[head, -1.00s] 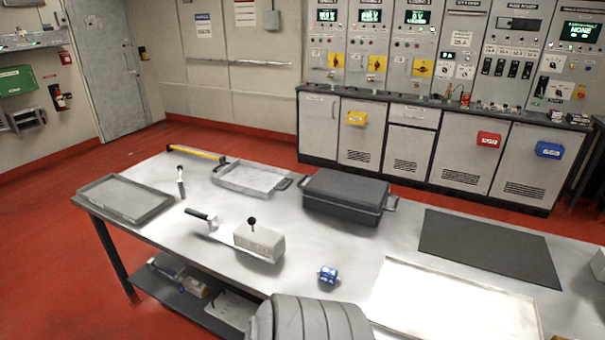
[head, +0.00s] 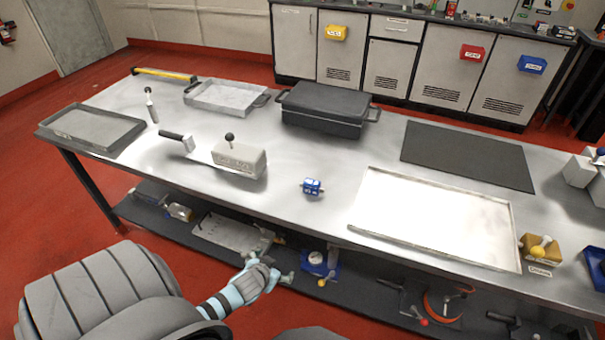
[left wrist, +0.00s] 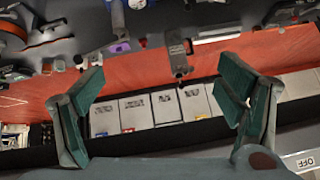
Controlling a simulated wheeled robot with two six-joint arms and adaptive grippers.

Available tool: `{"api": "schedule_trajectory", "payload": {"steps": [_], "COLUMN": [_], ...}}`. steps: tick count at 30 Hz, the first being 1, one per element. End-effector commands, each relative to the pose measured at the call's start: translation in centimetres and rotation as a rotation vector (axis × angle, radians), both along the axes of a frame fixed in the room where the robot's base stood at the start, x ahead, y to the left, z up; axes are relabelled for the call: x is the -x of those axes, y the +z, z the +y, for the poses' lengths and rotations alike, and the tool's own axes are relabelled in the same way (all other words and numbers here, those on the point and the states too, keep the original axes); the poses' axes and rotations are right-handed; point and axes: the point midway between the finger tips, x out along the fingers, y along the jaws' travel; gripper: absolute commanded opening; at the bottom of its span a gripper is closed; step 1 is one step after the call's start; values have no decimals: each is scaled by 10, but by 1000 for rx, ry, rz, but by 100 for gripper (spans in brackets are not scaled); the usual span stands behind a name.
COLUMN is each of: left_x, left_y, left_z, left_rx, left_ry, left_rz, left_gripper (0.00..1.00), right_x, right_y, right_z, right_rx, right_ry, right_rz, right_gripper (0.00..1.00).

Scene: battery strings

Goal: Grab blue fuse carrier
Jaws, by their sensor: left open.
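The blue fuse carrier (head: 312,187) is a small blue block with white markings and pale ends. It lies on the steel table (head: 290,215) near the front edge. My left gripper (head: 278,260) is in front of the table, below its top edge, apart from the fuse carrier. In the left wrist view its two green fingers (left wrist: 160,75) are spread wide with nothing between them. I cannot make out the fuse carrier in that view. My right gripper is not in view.
A grey block with a black knob (head: 240,160) stands left of the carrier, and a white tray (head: 435,240) lies to its right. A dark lidded box (head: 325,105) is behind. The lower shelf (head: 370,285) holds several tools. The tabletop around the carrier is clear.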

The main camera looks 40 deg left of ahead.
Motion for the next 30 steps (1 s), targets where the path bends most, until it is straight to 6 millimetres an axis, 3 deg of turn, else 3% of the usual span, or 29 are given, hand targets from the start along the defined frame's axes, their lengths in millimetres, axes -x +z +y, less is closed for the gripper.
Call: {"api": "schedule_trajectory", "payload": {"steps": [1, 3, 6, 8, 10, 16, 30], "left_x": [-38, -69, -89, -97, -109, -155, -222], "left_y": [43, 106, 168, 186, 190, 168, 144], "left_z": [7, 9, 5, 4, 7, 24, 41], "left_rx": [-16, -13, 2, 12, 17, 18, 20], "left_ry": [16, 43, 64, 69, 74, 74, 72], "left_rz": [-132, -283, -428, -476, -495, -493, -490], "left_gripper": [88, 88, 88, 88, 88, 88, 88], "right_x": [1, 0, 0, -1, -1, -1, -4], "right_y": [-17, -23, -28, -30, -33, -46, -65], "right_z": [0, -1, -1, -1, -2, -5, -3], "right_rx": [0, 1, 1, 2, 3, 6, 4], "right_ry": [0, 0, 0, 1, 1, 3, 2], "right_rz": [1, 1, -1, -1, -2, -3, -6], "right_gripper": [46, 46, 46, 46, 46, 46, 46]}}
